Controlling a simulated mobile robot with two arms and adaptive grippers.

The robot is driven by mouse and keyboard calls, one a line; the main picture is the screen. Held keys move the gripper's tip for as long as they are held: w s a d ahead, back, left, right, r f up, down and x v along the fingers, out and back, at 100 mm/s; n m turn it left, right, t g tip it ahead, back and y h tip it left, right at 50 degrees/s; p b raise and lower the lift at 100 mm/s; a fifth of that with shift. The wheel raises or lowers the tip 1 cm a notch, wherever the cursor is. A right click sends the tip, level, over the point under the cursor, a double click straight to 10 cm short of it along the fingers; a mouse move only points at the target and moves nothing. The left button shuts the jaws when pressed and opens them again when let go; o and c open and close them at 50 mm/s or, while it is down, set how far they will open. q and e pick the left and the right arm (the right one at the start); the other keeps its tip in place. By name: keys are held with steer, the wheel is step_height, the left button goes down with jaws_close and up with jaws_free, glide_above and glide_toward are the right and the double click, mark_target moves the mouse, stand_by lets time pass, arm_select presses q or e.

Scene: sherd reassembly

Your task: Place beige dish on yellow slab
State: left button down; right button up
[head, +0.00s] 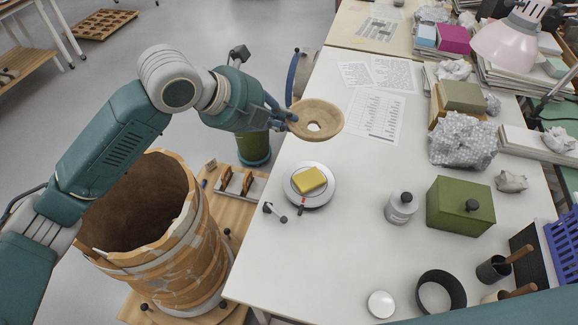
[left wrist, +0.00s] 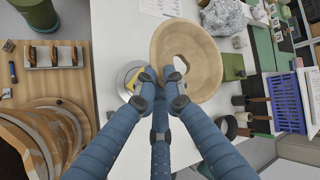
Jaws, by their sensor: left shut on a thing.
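The beige dish (head: 331,122) is round, with a ragged hole in its middle. My left gripper (head: 291,119) is shut on its left rim and holds it above the table, behind the yellow slab in the head view. The left wrist view shows the dish (left wrist: 205,82) at the fingertips (left wrist: 162,76). The yellow slab (head: 311,179) lies on a round pale turntable (head: 297,199) on the white table. In the left wrist view the fingers and dish hide most of the slab. My right gripper is not in view.
A white bottle (head: 401,207), a green box (head: 456,205) and a black ring (head: 441,293) stand right of the turntable. A small tool (head: 275,212) lies to its left. Papers (head: 376,113) lie behind. A large banded vessel (head: 185,245) stands beside the table.

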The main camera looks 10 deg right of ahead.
arm_select(q)
steer(key=f, duration=0.6)
steer(key=f+p, duration=0.1)
steer(key=f, duration=0.5)
steer(key=f+p, duration=0.1)
steer(key=f, duration=0.5)
steer(key=shift+w+d+f, duration=0.1)
steer(key=shift+w+d, duration=0.1)
steer(key=shift+w, duration=0.1)
steer(key=shift+f, duration=0.55)
steer(key=c, duration=1.8)
jaws_free()
steer(key=shift+c, duration=0.2)
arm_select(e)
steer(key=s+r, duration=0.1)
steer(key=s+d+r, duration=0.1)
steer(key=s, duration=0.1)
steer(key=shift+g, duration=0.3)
arm_select(q)
steer(key=shift+r, duration=0.15)
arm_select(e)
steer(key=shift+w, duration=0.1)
